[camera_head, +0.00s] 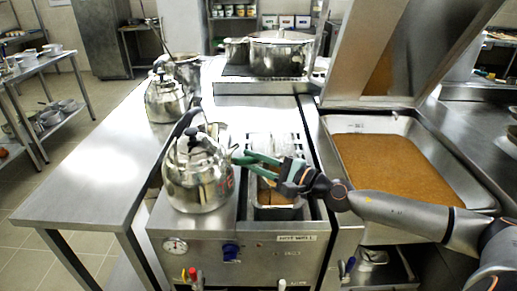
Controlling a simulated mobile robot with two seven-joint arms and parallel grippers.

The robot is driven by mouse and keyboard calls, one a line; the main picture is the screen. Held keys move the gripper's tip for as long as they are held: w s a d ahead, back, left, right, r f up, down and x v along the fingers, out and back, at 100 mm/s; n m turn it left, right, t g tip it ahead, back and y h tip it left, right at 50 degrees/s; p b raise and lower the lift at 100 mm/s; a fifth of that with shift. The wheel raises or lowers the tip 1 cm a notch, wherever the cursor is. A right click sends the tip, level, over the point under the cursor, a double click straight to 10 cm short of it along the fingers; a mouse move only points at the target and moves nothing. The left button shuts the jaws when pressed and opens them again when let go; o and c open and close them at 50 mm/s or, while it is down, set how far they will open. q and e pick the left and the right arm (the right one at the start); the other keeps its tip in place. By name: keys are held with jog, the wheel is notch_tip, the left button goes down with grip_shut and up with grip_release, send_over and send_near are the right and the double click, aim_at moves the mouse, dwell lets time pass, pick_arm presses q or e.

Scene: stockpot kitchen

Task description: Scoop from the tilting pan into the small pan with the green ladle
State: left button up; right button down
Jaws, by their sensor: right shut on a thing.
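The tilting pan (400,160) is at the right, filled with a brown-orange food, its lid raised behind it. My right gripper (286,172) reaches in from the right over the hot well and is shut on the green ladle (257,159). The green handle shows at the gripper's left; I cannot make out the ladle's bowl. A small metal pan (279,213) sits in the hot well below the gripper, with something brown partly showing inside. I cannot tell for sure that this is the small pan. My left gripper is not in view.
A steel kettle (198,175) stands just left of the hot well (292,240), close to the ladle. Another kettle (165,98) stands farther back. A large stockpot (281,54) is on the back burner. The steel table (95,165) at the left has bare room.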

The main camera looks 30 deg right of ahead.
jog(key=s+a+f+n, duration=0.3)
jog(key=a+f+n, duration=0.4)
jog(key=f, duration=0.3)
jog(key=shift+n+p, duration=0.3)
jog(key=shift+n, duration=0.1)
jog(key=shift+s, duration=0.15)
dwell(0.4)
jog(key=shift+r, duration=0.1)
dwell(1.9)
